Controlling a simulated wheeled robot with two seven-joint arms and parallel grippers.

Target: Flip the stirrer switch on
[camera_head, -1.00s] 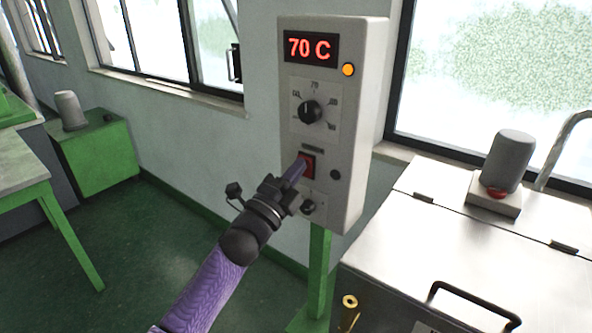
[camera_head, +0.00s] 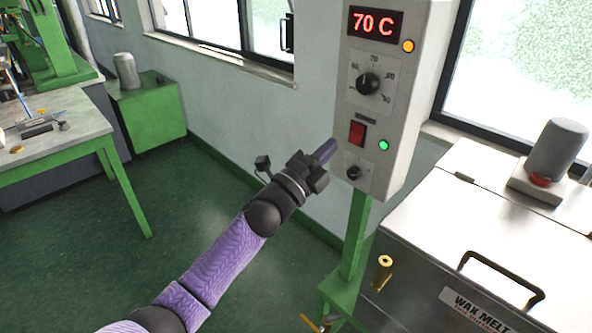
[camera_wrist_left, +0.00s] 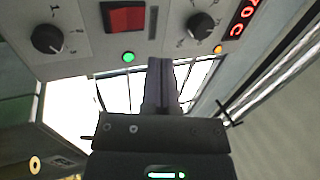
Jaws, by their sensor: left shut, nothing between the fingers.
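The stirrer switch (camera_head: 357,133) is a red rocker on the grey control box (camera_head: 398,100), below the large dial. The small lamp (camera_head: 383,145) to its right glows green. In the left wrist view the red switch (camera_wrist_left: 125,17) and the lit green lamp (camera_wrist_left: 128,57) show near the top. My left gripper (camera_head: 328,149) is shut and empty, just left of the switch and apart from it. In the left wrist view its closed fingers (camera_wrist_left: 161,75) point toward the box. My right gripper is in neither view.
The display (camera_head: 374,23) reads 70 C, with an orange lamp (camera_head: 408,46) beside it. A lower knob (camera_head: 353,172) sits under the switch. The metal wax melter (camera_head: 470,230) stands at the right. A green-legged table (camera_head: 70,150) is at the left; the floor between is free.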

